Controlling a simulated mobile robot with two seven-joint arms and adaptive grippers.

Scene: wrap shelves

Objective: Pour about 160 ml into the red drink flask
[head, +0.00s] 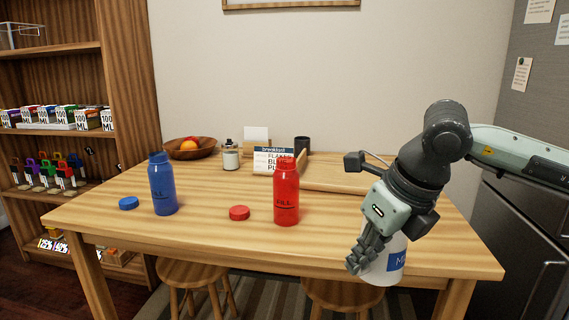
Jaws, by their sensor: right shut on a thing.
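The red drink flask (286,196) stands upright and uncapped near the table's middle, with a dark fill mark and text on its side. A red cap (239,213) lies on the table just left of it. My right gripper (362,256) is shut on a white container with a blue label (384,262), at the table's front right edge. The container is to the right of the red flask and apart from it. The gripper hides its upper part and part of its side. My left gripper is out of view.
A blue flask (163,185) and blue cap (129,203) are on the left of the wooden table (200,237). A fruit bowl (190,148), jar (231,157), breakfast box (273,160) and dark cup (302,145) stand behind. Stools (192,275) are under the front edge.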

